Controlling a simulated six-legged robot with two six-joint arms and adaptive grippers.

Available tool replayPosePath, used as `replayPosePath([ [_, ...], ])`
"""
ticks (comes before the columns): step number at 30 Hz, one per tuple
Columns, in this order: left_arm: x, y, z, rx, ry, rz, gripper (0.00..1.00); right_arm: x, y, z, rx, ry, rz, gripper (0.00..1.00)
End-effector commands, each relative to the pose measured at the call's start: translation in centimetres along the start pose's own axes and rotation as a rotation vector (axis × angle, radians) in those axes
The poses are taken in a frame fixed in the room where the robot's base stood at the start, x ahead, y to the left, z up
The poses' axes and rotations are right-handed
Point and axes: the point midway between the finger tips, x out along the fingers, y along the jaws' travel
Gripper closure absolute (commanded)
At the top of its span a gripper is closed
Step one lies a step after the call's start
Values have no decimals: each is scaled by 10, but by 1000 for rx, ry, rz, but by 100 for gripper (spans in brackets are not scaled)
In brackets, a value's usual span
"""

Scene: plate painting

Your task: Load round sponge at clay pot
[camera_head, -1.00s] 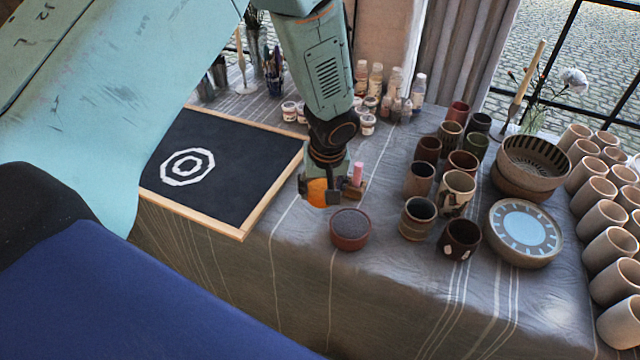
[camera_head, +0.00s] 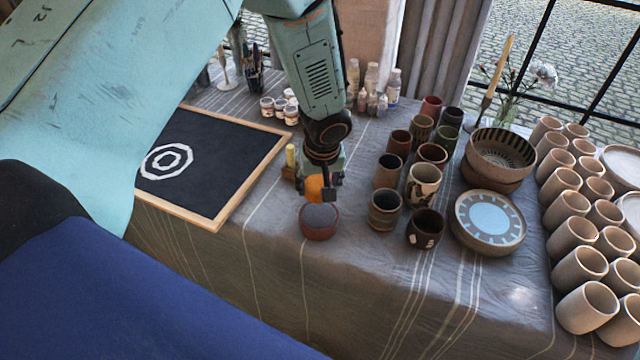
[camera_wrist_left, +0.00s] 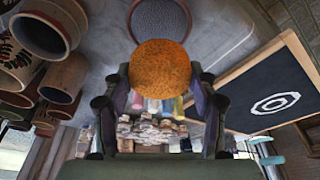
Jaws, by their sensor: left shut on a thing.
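The round orange sponge (camera_head: 315,189) is between the fingers of my left gripper (camera_head: 323,192), which is shut on it. The clay pot (camera_head: 319,233), reddish brown with a dark grey speckled fill, stands on the cloth near the front edge. In the head view the sponge is at the pot's far rim and seems just above it; I cannot tell whether they touch. In the left wrist view the sponge (camera_wrist_left: 160,68) covers part of the pot's near edge, and the pot's grey fill (camera_wrist_left: 160,18) shows beyond it. My right gripper is not in view.
A framed black board (camera_head: 205,150) with a white ring lies left. Mugs (camera_head: 385,208) and a blue-centred bowl (camera_head: 488,222) crowd the right. A small holder with a yellow stick (camera_head: 291,157) stands behind the gripper. Cloth in front of the pot is clear.

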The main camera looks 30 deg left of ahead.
Motion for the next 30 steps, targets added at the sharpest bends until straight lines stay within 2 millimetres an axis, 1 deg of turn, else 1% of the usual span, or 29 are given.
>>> replayPosePath([
  [12, 38, -2, 10, -5, -1, -1, 67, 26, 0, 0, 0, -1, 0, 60],
  [18, 52, -1, 14, -5, -1, -1, 67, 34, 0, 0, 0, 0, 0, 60],
  [23, 57, 1, 16, -5, 0, 0, 67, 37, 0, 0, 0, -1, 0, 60],
  [30, 57, 1, 16, -5, 0, 0, 67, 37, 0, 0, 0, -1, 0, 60],
])
